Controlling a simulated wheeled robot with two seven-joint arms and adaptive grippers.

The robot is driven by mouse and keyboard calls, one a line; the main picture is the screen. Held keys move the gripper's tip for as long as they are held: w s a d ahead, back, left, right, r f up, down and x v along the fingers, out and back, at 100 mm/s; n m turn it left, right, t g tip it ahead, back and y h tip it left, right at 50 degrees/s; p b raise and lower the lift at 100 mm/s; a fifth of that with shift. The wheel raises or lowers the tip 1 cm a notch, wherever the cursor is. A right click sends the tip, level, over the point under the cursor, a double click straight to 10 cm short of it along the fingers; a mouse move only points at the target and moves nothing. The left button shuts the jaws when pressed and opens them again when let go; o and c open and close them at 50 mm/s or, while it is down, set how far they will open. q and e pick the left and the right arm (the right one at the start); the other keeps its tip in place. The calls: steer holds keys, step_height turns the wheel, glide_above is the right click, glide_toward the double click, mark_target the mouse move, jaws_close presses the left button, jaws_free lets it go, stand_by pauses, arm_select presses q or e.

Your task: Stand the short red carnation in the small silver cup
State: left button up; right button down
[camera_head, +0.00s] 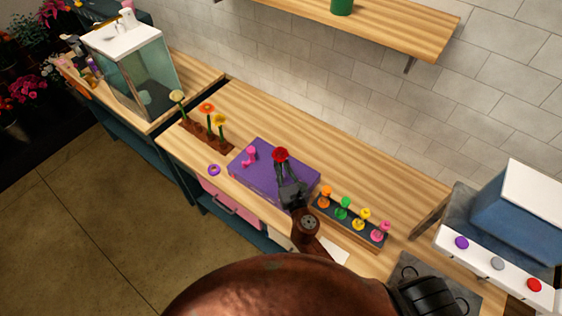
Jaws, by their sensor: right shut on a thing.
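The red carnation (281,154) shows as a red bloom at the tip of my right gripper (284,170), above the purple box. My right gripper is shut on the carnation; the fingers hide most of its stem. I cannot make out a small silver cup in this view; it may be hidden behind my arm or the gripper. My left gripper is not in view.
The purple box (254,182) carries a pink item (250,156). Flowers stand in a brown holder (190,128) to the left, near a purple ring (214,170). A dark tray (342,219) with several coloured pieces lies right. The wooden counter (330,150) behind is clear.

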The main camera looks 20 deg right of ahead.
steer(key=shift+f, duration=0.1)
steer(key=c, duration=1.9)
jaws_free()
steer(key=shift+c, duration=0.2)
steer(key=shift+o, duration=0.7)
steer(key=o, duration=0.4)
steer(key=shift+s, duration=0.1)
steer(key=shift+s+d+b, duration=0.15)
steer(key=shift+s+b, duration=0.15)
steer(key=shift+s, duration=4.15)
